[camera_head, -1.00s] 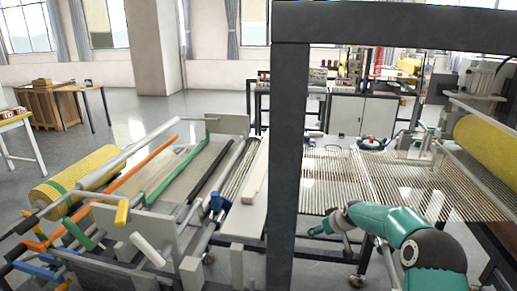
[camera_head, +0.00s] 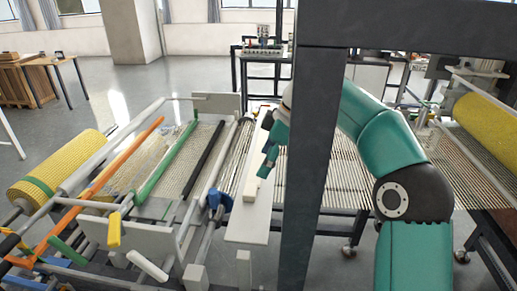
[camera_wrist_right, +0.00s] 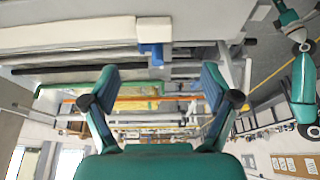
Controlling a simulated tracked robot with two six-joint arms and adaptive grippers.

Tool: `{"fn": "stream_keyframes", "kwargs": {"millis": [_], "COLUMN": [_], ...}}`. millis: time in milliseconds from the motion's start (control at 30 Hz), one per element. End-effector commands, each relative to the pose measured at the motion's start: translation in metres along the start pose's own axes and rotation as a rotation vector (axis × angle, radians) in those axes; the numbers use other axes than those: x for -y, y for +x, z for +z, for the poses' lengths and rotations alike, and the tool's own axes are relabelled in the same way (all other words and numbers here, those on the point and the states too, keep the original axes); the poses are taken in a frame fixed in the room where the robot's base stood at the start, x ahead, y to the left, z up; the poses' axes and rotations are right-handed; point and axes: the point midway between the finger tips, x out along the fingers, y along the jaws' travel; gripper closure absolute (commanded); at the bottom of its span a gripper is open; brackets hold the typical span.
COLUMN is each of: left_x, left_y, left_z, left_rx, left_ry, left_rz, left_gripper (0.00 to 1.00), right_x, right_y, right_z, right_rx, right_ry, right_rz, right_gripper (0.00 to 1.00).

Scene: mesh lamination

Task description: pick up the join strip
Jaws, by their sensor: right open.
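A long pale bar (camera_head: 251,188), which looks like the join strip, lies on a narrow white table (camera_head: 247,229) left of the dark post. My right gripper (camera_head: 268,152) hangs above and beside the bar's far part, its arm passing behind the post. Its two teal fingers (camera_wrist_right: 160,88) are wide apart and empty in the right wrist view. That view also shows a long cream bar (camera_wrist_right: 70,33) and a white block (camera_wrist_right: 154,30) ahead of the fingers; I cannot tell if they are one piece.
The dark upright post (camera_head: 312,150) hides part of my right arm. A blue clamp (camera_head: 216,200) stands beside the table. A frame with a yellow mesh roll (camera_head: 60,165), an orange bar (camera_head: 100,185) and a green bar (camera_head: 165,165) fills the left.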

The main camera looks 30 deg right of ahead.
Motion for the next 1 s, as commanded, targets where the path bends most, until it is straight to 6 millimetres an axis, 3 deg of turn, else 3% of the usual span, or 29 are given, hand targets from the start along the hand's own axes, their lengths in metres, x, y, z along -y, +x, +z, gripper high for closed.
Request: {"fn": "stream_keyframes", "kwargs": {"millis": [200,467,800,1000], "left_x": [0.001,0.000,-0.002,-0.002], "left_y": [0.003,0.001,-0.007,-0.006], "left_z": [0.000,0.000,0.000,0.000], "left_rx": [0.001,0.000,0.000,0.000], "left_ry": [0.000,0.000,0.000,0.000], "left_rz": [0.000,0.000,0.000,0.000], "left_gripper": [1.00,1.00,1.00,1.00], "right_x": [-0.001,-0.003,-0.007,-0.007], "right_y": [0.038,0.055,0.098,0.103], "right_z": [0.002,0.002,0.001,0.000], "right_rx": [0.003,0.002,0.002,0.001], "right_ry": [0.005,0.006,0.003,0.002], "right_rz": [-0.003,-0.001,-0.001,0.000], "right_gripper": [0.14,0.14,0.14,0.14]}}
